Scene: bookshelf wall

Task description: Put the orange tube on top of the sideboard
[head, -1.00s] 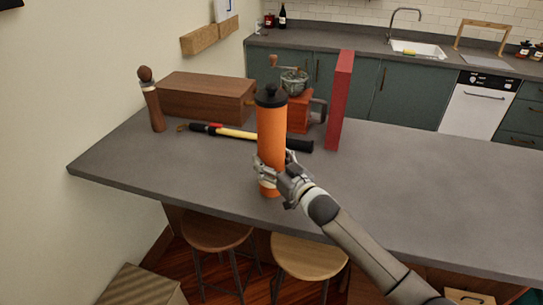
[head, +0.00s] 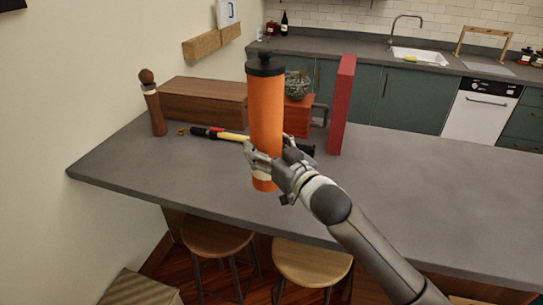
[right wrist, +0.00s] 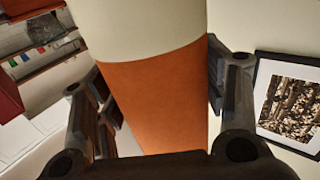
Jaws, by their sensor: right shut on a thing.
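The orange tube (head: 265,108) has a black cap and a pale band near its lower end. My right gripper (head: 268,160) is shut around the lower part of the tube and holds it upright in front of the grey counter. In the right wrist view, the tube (right wrist: 160,95) fills the middle between the two fingers. I cannot be sure which piece is the sideboard; the grey-topped counter (head: 400,190) lies behind and below the tube. My left gripper is not in view.
On the counter stand a brown wooden box (head: 203,102), a pepper mill (head: 153,103), a red upright panel (head: 342,105) and a red grinder (head: 298,118), with a yellow-and-black tool (head: 222,133) lying in front. The counter's right part is clear. Two stools (head: 310,262) stand below.

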